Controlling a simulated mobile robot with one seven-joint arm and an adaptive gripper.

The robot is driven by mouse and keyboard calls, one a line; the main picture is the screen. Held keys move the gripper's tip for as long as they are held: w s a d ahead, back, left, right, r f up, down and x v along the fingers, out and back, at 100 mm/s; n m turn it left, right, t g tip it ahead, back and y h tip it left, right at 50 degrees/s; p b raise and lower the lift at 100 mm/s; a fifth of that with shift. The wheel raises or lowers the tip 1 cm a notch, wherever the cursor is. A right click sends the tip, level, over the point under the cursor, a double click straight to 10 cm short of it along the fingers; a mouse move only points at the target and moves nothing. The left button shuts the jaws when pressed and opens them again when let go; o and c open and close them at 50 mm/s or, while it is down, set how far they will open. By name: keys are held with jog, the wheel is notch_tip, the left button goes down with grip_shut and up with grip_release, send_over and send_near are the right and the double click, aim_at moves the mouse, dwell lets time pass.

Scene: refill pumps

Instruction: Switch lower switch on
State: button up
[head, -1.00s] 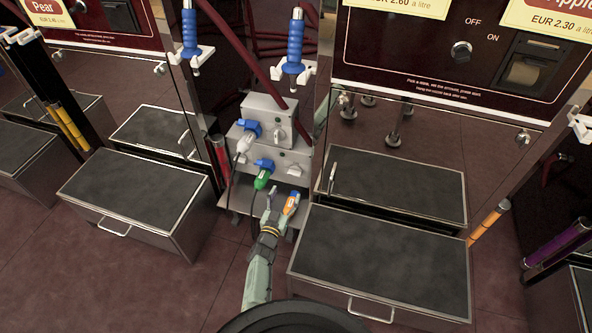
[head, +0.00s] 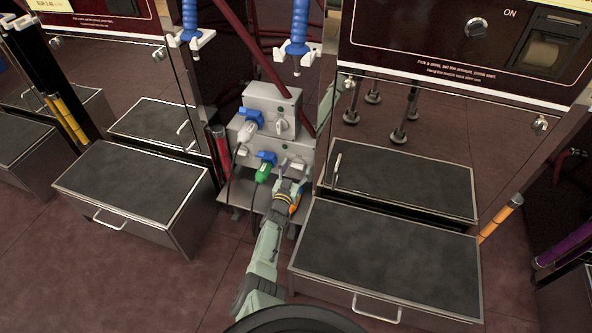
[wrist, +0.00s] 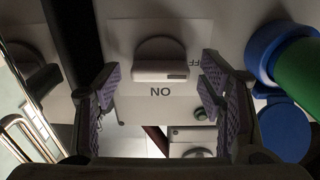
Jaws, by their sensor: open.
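The lower switch (wrist: 160,60) is a pale rotary knob with a flat grip bar on the lower grey box (head: 258,146). In the wrist view the bar lies level, with a dark mark at its right end, towards a partly hidden OFF label (wrist: 193,62). The ON label (wrist: 160,91) appears upside down beneath the knob. My gripper (wrist: 160,88) is open, with purple-padded fingers left and right of the knob in the picture; I see no contact. In the head view my gripper (head: 291,186) is at the lower box's front and partly hides the knob.
A green plug (head: 264,173) sits beside the lower switch. The upper box (head: 272,106) carries another knob (head: 282,125) and a white plug (head: 245,132). An orange item (head: 295,203) is close by my gripper. Dark-topped steps (head: 386,259) flank the boxes.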

jog(key=shift+c, duration=0.3)
jog(key=c, duration=1.1)
